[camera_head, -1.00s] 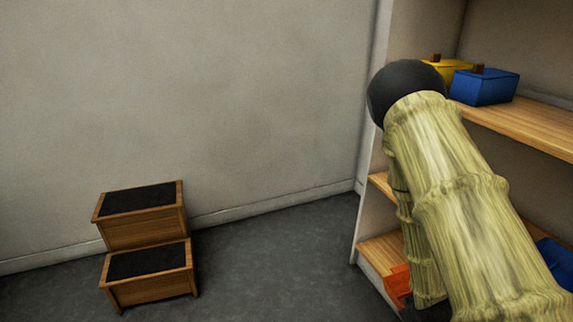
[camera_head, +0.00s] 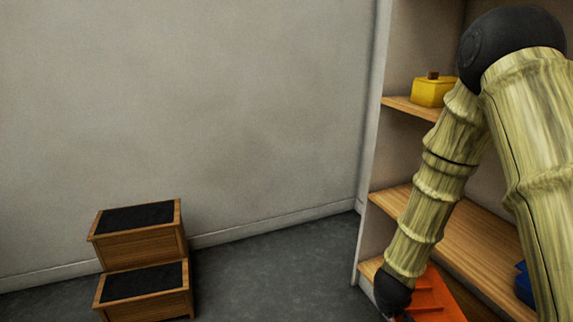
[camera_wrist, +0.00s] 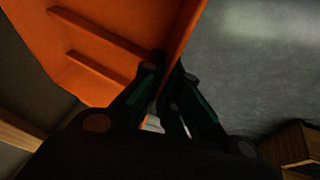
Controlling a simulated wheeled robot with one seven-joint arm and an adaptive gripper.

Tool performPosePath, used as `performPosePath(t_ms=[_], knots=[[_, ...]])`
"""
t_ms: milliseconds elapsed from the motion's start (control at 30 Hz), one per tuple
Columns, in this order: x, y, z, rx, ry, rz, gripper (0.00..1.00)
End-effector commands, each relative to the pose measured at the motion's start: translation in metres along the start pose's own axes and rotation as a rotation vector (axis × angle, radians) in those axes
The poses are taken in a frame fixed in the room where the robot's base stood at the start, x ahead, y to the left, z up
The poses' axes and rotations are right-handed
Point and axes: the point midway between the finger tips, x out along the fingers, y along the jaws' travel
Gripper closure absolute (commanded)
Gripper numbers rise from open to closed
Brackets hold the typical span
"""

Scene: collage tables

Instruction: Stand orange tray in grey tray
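The orange tray (camera_head: 437,298) shows at the bottom right of the head view, in front of the lower shelf and partly behind my arm. In the wrist view the orange tray (camera_wrist: 105,40) fills the upper left, with raised ribs across its face. My gripper (camera_wrist: 167,72) has one finger on each side of the tray's edge wall and looks closed on it. The tray appears tilted. The grey tray is not visible in either view.
The shelf unit (camera_head: 455,235) stands at the right. A yellow box (camera_head: 432,92) is on its upper shelf and a blue container (camera_head: 523,284) is lower, partly behind my arm. A wooden step stool (camera_head: 140,250) stands at the left. The floor (camera_head: 270,270) between is clear.

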Motion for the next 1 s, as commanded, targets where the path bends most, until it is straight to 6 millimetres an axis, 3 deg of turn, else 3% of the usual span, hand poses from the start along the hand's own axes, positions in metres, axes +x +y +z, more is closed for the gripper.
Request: performPosePath(t_ms=[833,1000], knots=[[-0.114,-0.084,-0.035,0.113,-0.033,0.047,1.0],[-0.122,-0.078,-0.038,0.114,-0.034,0.051,1.0]])
